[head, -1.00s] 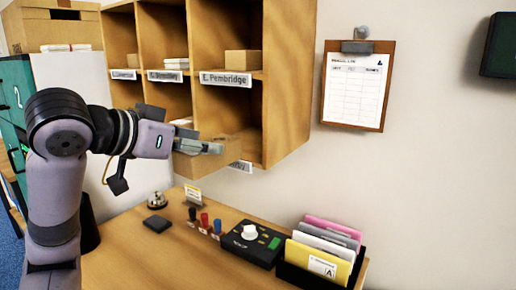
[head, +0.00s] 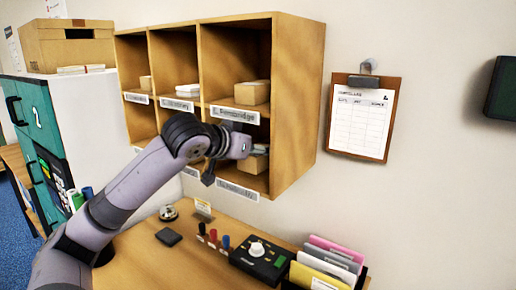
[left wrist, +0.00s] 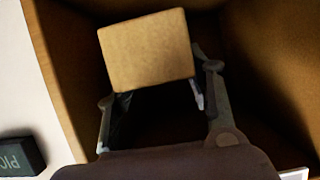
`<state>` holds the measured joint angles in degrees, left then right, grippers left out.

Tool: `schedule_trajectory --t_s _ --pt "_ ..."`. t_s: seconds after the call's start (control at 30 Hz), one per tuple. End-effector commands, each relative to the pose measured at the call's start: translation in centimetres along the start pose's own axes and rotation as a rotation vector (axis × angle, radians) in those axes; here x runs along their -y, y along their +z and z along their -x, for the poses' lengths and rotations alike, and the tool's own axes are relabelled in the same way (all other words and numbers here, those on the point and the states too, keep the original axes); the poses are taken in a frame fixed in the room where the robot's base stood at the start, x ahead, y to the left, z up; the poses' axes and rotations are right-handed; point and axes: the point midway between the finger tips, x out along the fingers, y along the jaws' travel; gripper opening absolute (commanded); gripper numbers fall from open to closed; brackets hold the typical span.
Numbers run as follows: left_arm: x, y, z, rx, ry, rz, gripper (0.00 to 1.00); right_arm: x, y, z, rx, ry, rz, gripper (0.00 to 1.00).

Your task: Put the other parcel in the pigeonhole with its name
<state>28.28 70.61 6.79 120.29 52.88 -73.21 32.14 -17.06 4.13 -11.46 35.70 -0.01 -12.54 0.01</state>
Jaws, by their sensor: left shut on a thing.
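A tan parcel (head: 251,164) is inside the lower right pigeonhole (head: 282,150) of the wooden rack. My left gripper (head: 259,152) reaches into that opening and is shut on the parcel. In the left wrist view the parcel (left wrist: 148,50) sits between the fingers of the gripper (left wrist: 155,95), slightly tilted in the picture, with dark compartment walls around it. The name label (head: 238,190) below this pigeonhole is too blurred to read surely. Another parcel (head: 253,92) lies in the pigeonhole above, over the Pembridge label (head: 234,114). My right gripper is out of view.
The desk (head: 180,270) below holds a bell (head: 168,212), markers, a black device (head: 258,260) and a folder rack (head: 322,268). A clipboard (head: 362,115) hangs right of the rack. A carton (head: 68,45) stands on a cabinet at left.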

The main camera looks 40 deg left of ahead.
Motion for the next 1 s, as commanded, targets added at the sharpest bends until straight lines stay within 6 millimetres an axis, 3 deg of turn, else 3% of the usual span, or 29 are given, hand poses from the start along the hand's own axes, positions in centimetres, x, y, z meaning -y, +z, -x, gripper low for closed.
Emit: schedule_trajectory --t_s 0.13,0.47,0.87,0.9,1.0 --pt "-0.1 -0.2 -0.7 -0.001 0.000 -0.001 0.14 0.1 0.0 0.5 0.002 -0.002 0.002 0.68" --pt "-0.1 2.8 -2.0 0.001 0.001 -0.001 0.14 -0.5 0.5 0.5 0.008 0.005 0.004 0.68" --pt "-0.1 3.2 -2.1 -0.002 0.001 -0.002 0.14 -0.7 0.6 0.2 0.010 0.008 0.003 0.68" --pt "-0.1 3.2 -2.1 0.000 0.001 -0.002 0.49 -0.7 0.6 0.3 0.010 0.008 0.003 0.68" --pt "-0.1 3.2 -2.1 0.000 0.001 -0.002 0.56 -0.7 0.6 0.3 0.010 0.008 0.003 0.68"
